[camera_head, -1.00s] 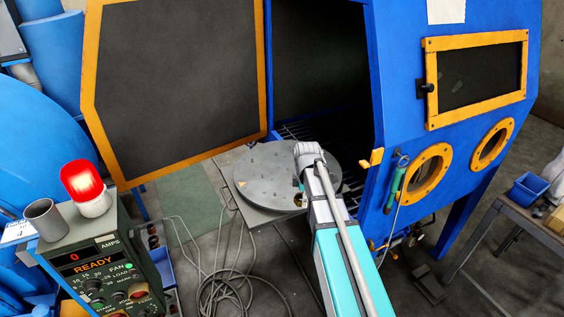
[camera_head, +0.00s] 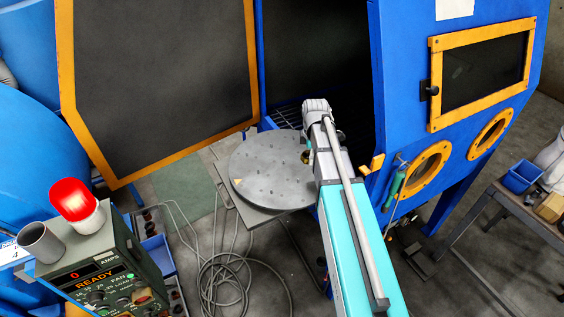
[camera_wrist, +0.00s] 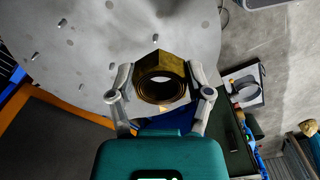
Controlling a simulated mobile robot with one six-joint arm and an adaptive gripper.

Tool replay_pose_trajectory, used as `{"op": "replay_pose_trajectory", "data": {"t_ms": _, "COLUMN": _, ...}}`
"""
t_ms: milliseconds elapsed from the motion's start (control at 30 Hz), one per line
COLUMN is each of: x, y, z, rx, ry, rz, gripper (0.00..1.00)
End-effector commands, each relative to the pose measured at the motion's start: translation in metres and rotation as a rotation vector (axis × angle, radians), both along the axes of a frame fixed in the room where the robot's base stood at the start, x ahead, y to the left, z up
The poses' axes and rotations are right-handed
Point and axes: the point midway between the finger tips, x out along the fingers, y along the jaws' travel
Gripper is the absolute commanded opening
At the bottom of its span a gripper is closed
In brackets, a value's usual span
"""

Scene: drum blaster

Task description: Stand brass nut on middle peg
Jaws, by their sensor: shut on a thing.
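The brass nut (camera_wrist: 160,62) is a hexagonal ring with a dark threaded hole, facing the camera in the wrist view. My gripper (camera_wrist: 162,80) is shut on it, with one finger on each side. Behind the nut is a round grey disc (camera_wrist: 190,30) with several short metal pegs. I cannot tell which peg is the middle one. In the head view the disc (camera_head: 262,190) lies in front of the open cabinet. The gap between nut and disc cannot be judged.
The blue cabinet (camera_head: 400,60) has its orange-framed door (camera_head: 160,90) swung open at left. A control box (camera_head: 105,260) with a red lamp (camera_head: 72,198) stands at lower left. Cables (camera_head: 230,275) lie coiled on the floor. A workbench (camera_head: 500,210) stands at right.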

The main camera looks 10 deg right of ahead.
Motion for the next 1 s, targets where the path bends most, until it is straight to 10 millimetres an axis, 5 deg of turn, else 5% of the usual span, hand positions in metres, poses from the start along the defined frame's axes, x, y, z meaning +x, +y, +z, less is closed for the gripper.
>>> {"op": "replay_pose_trajectory", "data": {"t_ms": 333, "x": 0.014, "y": 0.012, "z": -0.008, "rx": 0.000, "ry": 0.000, "rz": 0.012, "gripper": 0.04}}
{"op": "replay_pose_trajectory", "data": {"t_ms": 833, "x": 0.091, "y": 0.047, "z": -0.046, "rx": 0.000, "ry": 0.000, "rz": 0.014, "gripper": 0.04}}
{"op": "replay_pose_trajectory", "data": {"t_ms": 1000, "x": 0.099, "y": 0.052, "z": -0.063, "rx": 0.000, "ry": 0.000, "rz": 0.013, "gripper": 0.04}}
